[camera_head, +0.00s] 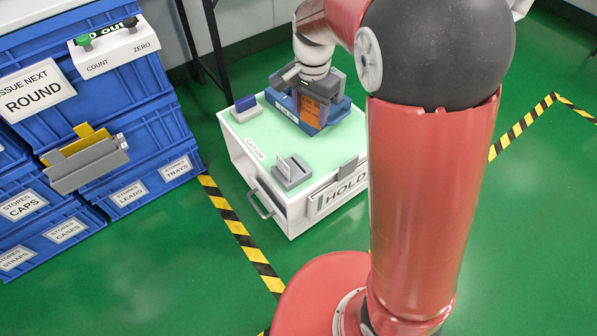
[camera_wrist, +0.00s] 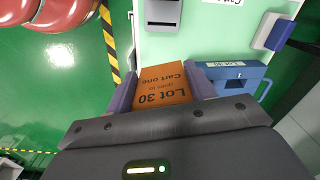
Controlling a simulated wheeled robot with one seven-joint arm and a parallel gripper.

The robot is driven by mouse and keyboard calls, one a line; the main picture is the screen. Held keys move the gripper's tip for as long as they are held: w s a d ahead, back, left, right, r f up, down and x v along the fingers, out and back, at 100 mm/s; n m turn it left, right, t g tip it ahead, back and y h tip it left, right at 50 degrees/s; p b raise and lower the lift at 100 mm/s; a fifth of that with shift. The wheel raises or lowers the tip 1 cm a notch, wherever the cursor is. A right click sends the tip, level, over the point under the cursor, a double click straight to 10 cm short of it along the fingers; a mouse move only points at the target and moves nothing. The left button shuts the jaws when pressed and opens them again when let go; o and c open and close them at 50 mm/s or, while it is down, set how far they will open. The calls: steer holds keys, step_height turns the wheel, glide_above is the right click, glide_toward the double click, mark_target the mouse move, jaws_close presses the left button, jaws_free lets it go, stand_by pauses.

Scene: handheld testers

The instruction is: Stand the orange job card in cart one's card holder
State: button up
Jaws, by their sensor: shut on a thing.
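My gripper (camera_head: 312,92) is shut on the orange job card (camera_wrist: 160,85), which reads "Lot 30" and "Cart one"; the print is upside down in the wrist view. The card sits between the two fingers and also shows in the head view (camera_head: 312,112). Gripper and card are at the blue Lot 30 tray (camera_head: 288,112) towards the back of cart one (camera_head: 236,150); I cannot tell whether the card touches the tray. The grey card holder (camera_head: 291,174) stands near the cart's front edge, apart from the card, with a pale upright plate. Part of it shows in the wrist view (camera_wrist: 160,12).
A blue-and-white block (camera_head: 245,108) stands at the cart top's left corner. A HOLD sign (camera_head: 338,190) hangs on the cart's front side. Blue storage crates (camera_head: 150,140) are stacked left. The mint top between tray and holder is mostly clear.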

mark_target(297, 165)
steer(key=s+a+r+m, duration=0.2)
steer(key=a+r+m, duration=0.1)
steer(key=f+b, duration=0.1)
steer(key=f, duration=0.5)
steer(key=f+b, duration=0.2)
steer(key=f, duration=0.4)
steer(key=f+b, duration=0.1)
steer(key=f, duration=0.6)
steer(key=shift+w+f, duration=0.1)
steer(key=shift+w, duration=0.15)
steer(key=shift+f+b, duration=0.1)
steer(key=shift+b, duration=0.2)
steer(key=o, duration=1)
steer(key=shift+c, duration=0.2)
